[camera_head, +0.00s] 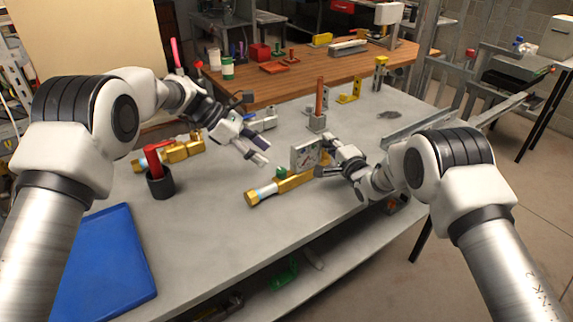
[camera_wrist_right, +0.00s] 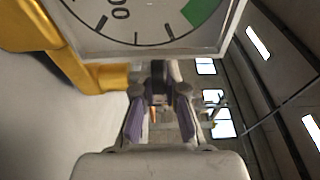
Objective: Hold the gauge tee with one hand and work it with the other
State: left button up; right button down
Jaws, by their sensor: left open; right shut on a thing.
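The gauge tee (camera_head: 292,184) is a brass fitting with a square white-faced gauge (camera_head: 305,154) standing on it. It is at the front middle of the grey bench, with a pale blue band and a green knob toward its left end. My right gripper (camera_head: 323,157) is shut on the gauge tee at its right side. The right wrist view shows the gauge face (camera_wrist_right: 150,22) close above the fingers and brass (camera_wrist_right: 100,78) at left; the exact contact is hard to see. My left gripper (camera_head: 264,153) is open and empty, above and left of the gauge.
Another brass fitting (camera_head: 183,151) and a dark cup (camera_head: 160,183) with a red-handled tool stand at left. A blue tray (camera_head: 105,265) lies at the front left. A grey block with an upright copper-coloured rod (camera_head: 319,97) stands behind the gauge. Bare bench lies left of the tee.

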aim_at(279, 170)
pick_arm(q)
jog(key=s+a+f+n+t+h, duration=0.3)
jog(key=a+n+t, duration=0.2)
jog(key=a+t, duration=0.1)
jog(key=shift+n, duration=0.3)
jog(key=x, duration=1.2)
grip_shut()
